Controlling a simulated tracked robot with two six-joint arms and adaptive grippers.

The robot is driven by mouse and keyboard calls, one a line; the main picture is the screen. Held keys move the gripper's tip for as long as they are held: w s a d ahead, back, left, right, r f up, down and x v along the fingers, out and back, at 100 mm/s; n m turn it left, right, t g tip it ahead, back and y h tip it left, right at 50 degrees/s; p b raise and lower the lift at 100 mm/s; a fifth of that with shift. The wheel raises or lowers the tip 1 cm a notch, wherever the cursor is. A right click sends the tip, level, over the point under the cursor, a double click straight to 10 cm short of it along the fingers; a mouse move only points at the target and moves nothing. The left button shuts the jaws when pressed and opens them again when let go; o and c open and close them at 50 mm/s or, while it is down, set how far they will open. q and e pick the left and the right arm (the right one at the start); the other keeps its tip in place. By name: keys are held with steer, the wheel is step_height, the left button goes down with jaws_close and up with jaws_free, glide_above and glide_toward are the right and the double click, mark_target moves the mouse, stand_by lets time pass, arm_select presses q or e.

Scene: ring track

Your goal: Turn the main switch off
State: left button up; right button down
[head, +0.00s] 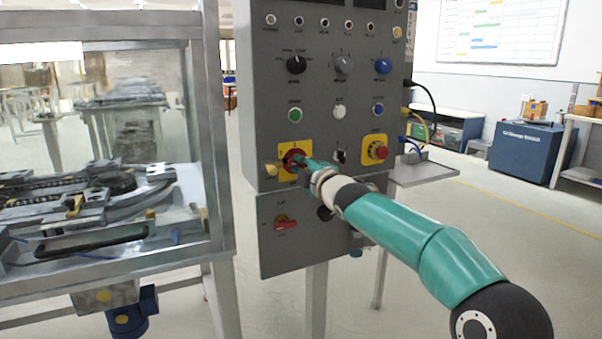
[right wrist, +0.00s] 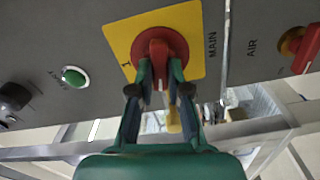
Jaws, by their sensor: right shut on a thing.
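The main switch is a red rotary knob on a yellow plate (head: 283,149), low on the left of the grey control panel. In the right wrist view its red handle (right wrist: 158,47) stands on the yellow plate (right wrist: 189,27), beside the word MAIN. My right gripper (head: 301,163) is at the switch. In the right wrist view its fingers (right wrist: 160,72) are closed on either side of the red handle, which they partly hide. The "1" mark shows on the plate, left of the knob. My left gripper is in neither view.
A red emergency button (head: 377,150) sits right of the switch, a green button (head: 295,115) above it. The red AIR handle (head: 286,224) is below. A framed glass enclosure (head: 215,130) stands close on the left.

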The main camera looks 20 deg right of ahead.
steer(key=shift+a+f+n, duration=0.2)
steer(key=shift+f+n, duration=0.2)
steer(key=shift+n, duration=0.8)
steer(key=shift+b, duration=0.3)
steer(key=c, duration=1.1)
jaws_free()
steer(key=shift+r, duration=0.15)
steer(key=shift+s+d, duration=0.1)
steer(key=shift+s+r, duration=0.1)
steer(key=s, duration=1.1)
steer(key=shift+s, duration=0.3)
